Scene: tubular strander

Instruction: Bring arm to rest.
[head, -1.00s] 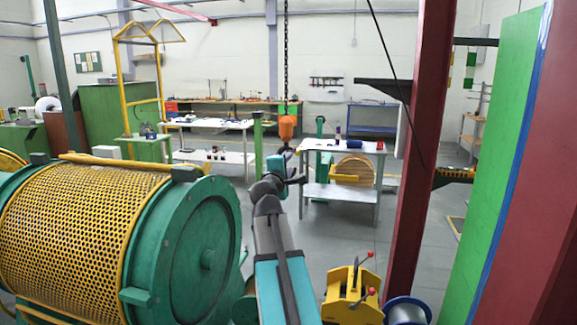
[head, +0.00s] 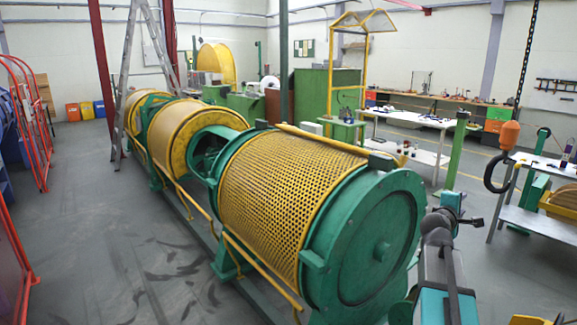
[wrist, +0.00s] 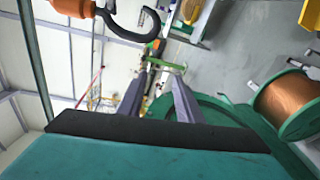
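My gripper (head: 476,222) is at the end of my raised arm, at the right of the head view, just right of the green end disc of the strander (head: 385,250). In the wrist view my gripper (wrist: 158,80) has its two grey fingers apart, with nothing seen held between them. The strander's yellow perforated guard (head: 285,190) and green drum fill the middle of the head view. The gripper's fingertips are small and dark in the head view.
An orange hoist block (head: 510,135) with a black hook hangs on a chain right of my arm; the hook (wrist: 132,28) shows in the wrist view. A copper-coloured spool (wrist: 288,103) is at right there. A ladder (head: 140,60) and red railings (head: 30,125) stand left; floor between is clear.

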